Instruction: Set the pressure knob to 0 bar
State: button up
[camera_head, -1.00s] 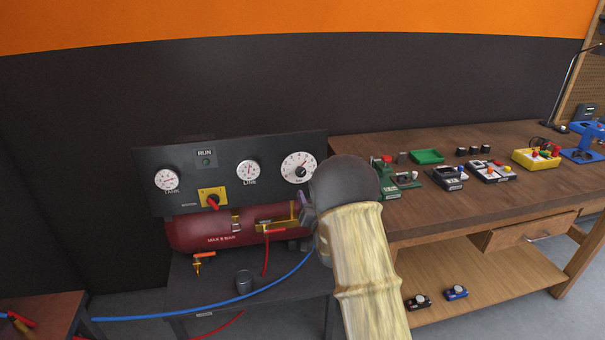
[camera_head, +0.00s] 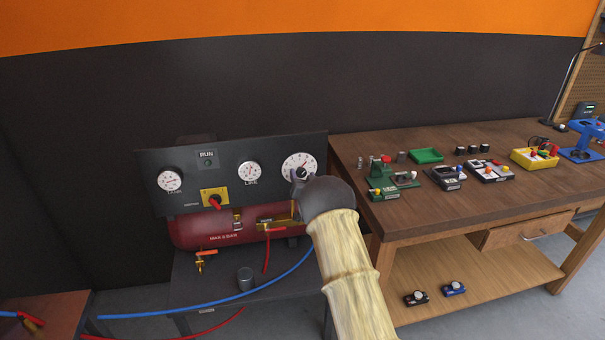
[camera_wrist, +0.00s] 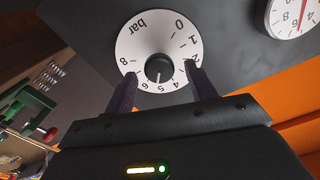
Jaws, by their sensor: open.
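The pressure knob (camera_wrist: 158,67) is a round black knob at the centre of a white dial (camera_wrist: 135,45) marked in bar from 0 to 8. The dial also shows in the head view (camera_head: 299,160) at the panel's right end. My gripper (camera_wrist: 159,73) is open, its two dark fingers reaching over the dial's lower edge on either side of the knob, with gaps to it. In the head view my gripper (camera_head: 296,180) is just below the dial and partly hidden by my wrist.
The dark panel (camera_head: 228,160) also carries the tank gauge (camera_head: 169,180), the line gauge (camera_head: 249,173) and a red switch on a yellow plate (camera_head: 215,198). The red compressor tank (camera_head: 200,233) sits below. A wooden workbench (camera_head: 400,222) with several devices stands at right.

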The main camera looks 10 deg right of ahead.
jog(key=shift+w, duration=0.6)
jog(key=c, duration=1)
jog(key=shift+o, duration=0.2)
